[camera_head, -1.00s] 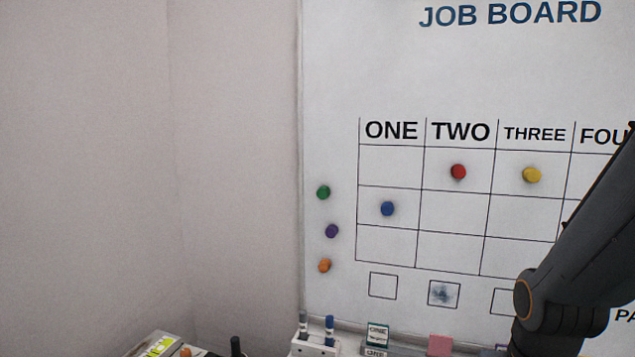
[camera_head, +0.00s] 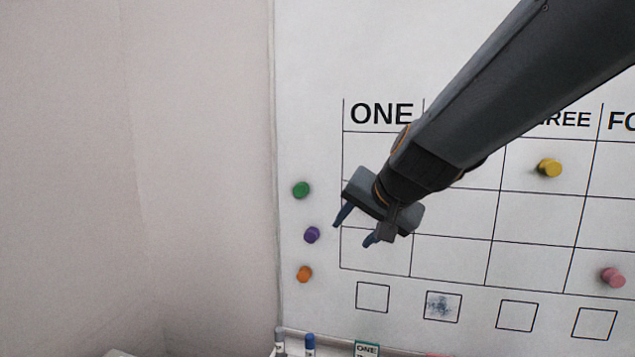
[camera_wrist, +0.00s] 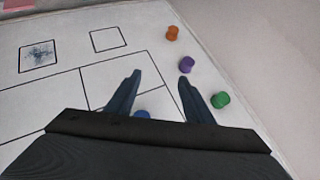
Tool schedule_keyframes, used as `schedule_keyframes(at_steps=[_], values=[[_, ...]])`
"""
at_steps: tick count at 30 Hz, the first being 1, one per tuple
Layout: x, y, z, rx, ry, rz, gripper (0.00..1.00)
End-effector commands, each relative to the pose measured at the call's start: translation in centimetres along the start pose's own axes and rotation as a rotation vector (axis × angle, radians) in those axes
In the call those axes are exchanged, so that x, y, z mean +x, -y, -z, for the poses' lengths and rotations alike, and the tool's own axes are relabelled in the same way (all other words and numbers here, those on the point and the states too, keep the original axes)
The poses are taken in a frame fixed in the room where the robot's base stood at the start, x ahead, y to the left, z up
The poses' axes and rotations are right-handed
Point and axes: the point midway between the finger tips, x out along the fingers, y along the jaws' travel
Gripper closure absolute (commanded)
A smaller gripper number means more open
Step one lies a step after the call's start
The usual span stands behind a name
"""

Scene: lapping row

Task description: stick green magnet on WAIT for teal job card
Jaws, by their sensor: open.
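The green magnet (camera_head: 301,190) sticks to the left margin of the job board, above a purple and an orange one. In the wrist view the green magnet (camera_wrist: 220,99) is just right of the right fingertip, outside the jaws. My gripper (camera_head: 356,232) is open and empty, in front of column ONE, to the right of and a little below the green magnet. In the wrist view my gripper (camera_wrist: 160,78) has the blue magnet (camera_wrist: 142,114) showing partly between its fingers. The WAIT label and the teal job card's place in the grid cannot be made out.
The purple magnet (camera_head: 312,235) and orange magnet (camera_head: 304,274) are below the green one. A yellow magnet (camera_head: 550,168) and a pink magnet (camera_head: 613,278) are further right. Markers (camera_head: 309,345) and a teal-edged card marked ONE (camera_head: 367,349) stand at the bottom edge.

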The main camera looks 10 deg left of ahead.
Motion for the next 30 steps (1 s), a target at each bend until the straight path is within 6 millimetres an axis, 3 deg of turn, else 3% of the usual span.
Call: schedule_keyframes(at_steps=[1,3,6,9,14,24,30], values=[[-0.4,3.1,0.8,0.021,-0.027,0.053,0.52],[-1.0,6.4,1.7,0.056,-0.053,0.109,0.52],[-1.9,9.8,2.5,0.095,-0.079,0.169,0.52],[-2.5,11.6,3.0,0.119,-0.092,0.202,0.52],[-1.7,12.4,3.3,0.131,-0.097,0.213,0.52],[3.0,13.2,3.8,0.129,-0.096,0.211,0.52],[4.6,13.6,4.0,0.128,-0.097,0.212,0.52]])
